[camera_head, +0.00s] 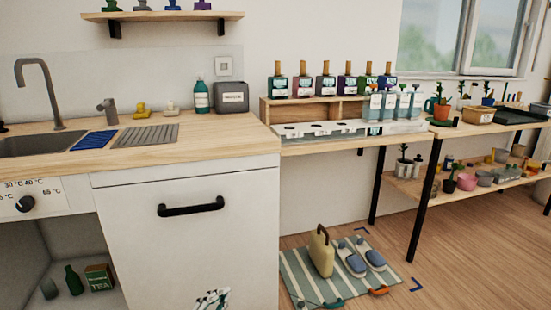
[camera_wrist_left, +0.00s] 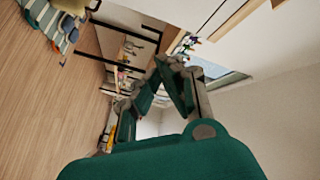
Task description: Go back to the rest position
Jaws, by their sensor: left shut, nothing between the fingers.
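My left gripper (camera_head: 212,299) shows only in part at the bottom edge of the head view, in front of the white cabinet door (camera_head: 190,240). In the left wrist view my left gripper (camera_wrist_left: 158,75) has green finger pads and grey links. It is shut and holds nothing. No object touches it that I can see. My right gripper is in neither view.
A wooden counter (camera_head: 225,140) with a sink (camera_head: 35,144) is at the left. Beside it are a bottle-laden bench (camera_head: 310,148) and a black-legged table (camera_head: 455,129). A striped mat (camera_head: 300,275) with a yellow bag (camera_head: 321,252) and shoes (camera_head: 351,260) lies on the floor. Wood floor at right is clear.

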